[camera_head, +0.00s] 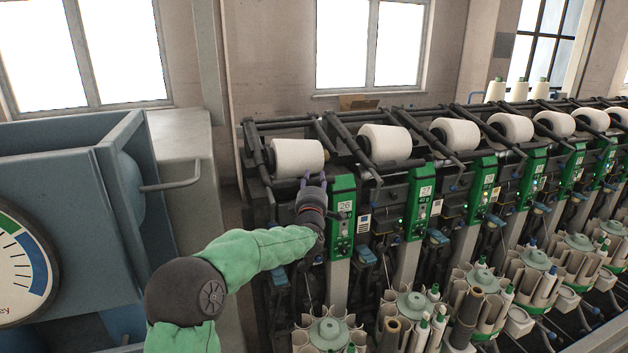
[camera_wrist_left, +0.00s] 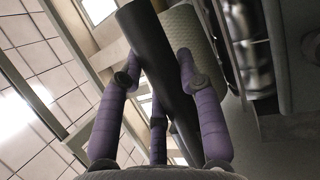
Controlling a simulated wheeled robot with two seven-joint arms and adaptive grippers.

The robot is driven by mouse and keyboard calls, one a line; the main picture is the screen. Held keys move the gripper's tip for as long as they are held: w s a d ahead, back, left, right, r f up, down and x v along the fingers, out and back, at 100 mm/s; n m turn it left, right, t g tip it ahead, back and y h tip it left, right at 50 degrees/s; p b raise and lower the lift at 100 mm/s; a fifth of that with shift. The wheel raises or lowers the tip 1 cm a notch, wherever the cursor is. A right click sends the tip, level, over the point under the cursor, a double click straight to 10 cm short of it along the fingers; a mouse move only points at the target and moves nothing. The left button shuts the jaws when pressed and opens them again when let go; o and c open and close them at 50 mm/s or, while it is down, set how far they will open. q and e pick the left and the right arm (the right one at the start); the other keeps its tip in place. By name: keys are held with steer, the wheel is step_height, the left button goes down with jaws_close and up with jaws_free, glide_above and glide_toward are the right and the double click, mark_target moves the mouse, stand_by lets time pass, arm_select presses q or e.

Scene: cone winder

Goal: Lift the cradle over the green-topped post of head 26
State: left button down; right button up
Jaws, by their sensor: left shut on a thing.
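The green-topped post of head 26 (camera_head: 342,222) stands just right of my left gripper, its number plate facing me. A pale yarn cone (camera_head: 297,158) lies across the top of this head; it also shows behind the bar in the wrist view (camera_wrist_left: 190,30). My left gripper (camera_head: 314,177), with purple fingers, reaches up in front of the cone's right end. In the left wrist view its fingers (camera_wrist_left: 155,72) are closed around a thick dark bar (camera_wrist_left: 150,45), which looks like part of the cradle. The rest of the cradle is hard to make out.
More heads with cones, such as one on head 27 (camera_head: 384,143), continue to the right. Bobbin magazines (camera_head: 328,332) stand below at the front. A blue-grey machine with a dial (camera_head: 75,200) and a projecting handle (camera_head: 172,182) stands at the left.

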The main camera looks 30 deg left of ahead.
arm_select(q)
step_height(320, 180, up, 10)
steer(key=d+p, duration=0.1)
steer(key=p, duration=0.5)
steer(key=shift+s+g, duration=0.4)
steer(key=shift+s, duration=0.05)
steer(key=shift+f, duration=0.2)
steer(key=c, duration=0.8)
jaws_free()
steer(key=shift+s+d, duration=0.1)
steer(key=shift+n, duration=0.3)
steer(key=v, duration=1.1)
steer(key=shift+s+r, duration=0.15)
steer(key=shift+s, duration=0.35)
